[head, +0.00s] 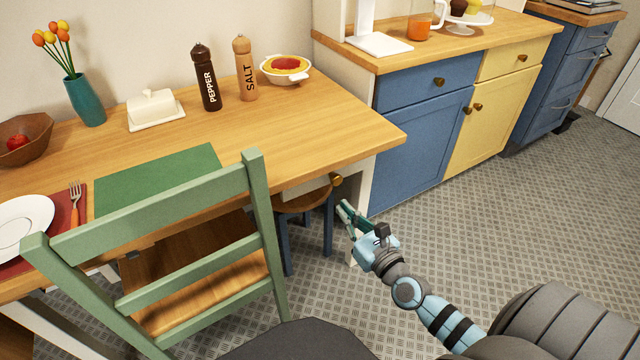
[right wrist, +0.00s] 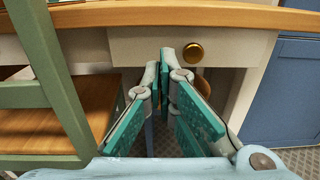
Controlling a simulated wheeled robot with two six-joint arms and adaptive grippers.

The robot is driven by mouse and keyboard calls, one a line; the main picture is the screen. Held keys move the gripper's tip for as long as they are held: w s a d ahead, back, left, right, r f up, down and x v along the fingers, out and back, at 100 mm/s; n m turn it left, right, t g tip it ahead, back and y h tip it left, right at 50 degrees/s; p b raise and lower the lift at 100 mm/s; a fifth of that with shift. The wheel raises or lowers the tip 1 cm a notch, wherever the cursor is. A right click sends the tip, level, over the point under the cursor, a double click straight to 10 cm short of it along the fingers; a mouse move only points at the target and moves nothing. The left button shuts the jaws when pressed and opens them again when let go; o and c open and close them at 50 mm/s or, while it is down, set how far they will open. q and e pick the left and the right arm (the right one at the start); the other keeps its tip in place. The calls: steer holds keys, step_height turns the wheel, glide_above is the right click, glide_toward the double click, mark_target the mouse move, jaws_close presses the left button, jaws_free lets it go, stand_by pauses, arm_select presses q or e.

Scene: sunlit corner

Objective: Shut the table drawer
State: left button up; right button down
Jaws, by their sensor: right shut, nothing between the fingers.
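The wooden table (head: 330,125) has a cream drawer (head: 308,192) under its front edge, near the right corner, with a round brass knob (head: 336,180). In the right wrist view the drawer front (right wrist: 228,54) and its knob (right wrist: 192,52) are just below the tabletop edge. The tabletop hides the drawer's inside, and I cannot tell how far out it stands. My right gripper (head: 345,210) is shut and empty, below and to the right of the knob. In its wrist view the fingertips (right wrist: 167,58) point at the drawer front, left of the knob; contact is unclear. My left gripper is out of view.
A green chair (head: 160,220) stands close at the left, before the table. A stool (head: 300,203) with blue legs is under the drawer. A blue cabinet (head: 420,145) stands right of the table. Open floor (head: 520,220) lies to the right.

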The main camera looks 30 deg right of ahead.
glide_toward(319, 183)
step_height(319, 183, up, 3)
steer(key=w+a, duration=0.1)
steer(key=w, duration=0.2)
steer(key=w+b, duration=0.1)
steer(key=w, duration=0.2)
steer(key=shift+w+a+b, duration=0.2)
steer(key=shift+b, duration=0.2)
steer(key=shift+w+r, duration=0.1)
steer(key=shift+w, duration=0.25)
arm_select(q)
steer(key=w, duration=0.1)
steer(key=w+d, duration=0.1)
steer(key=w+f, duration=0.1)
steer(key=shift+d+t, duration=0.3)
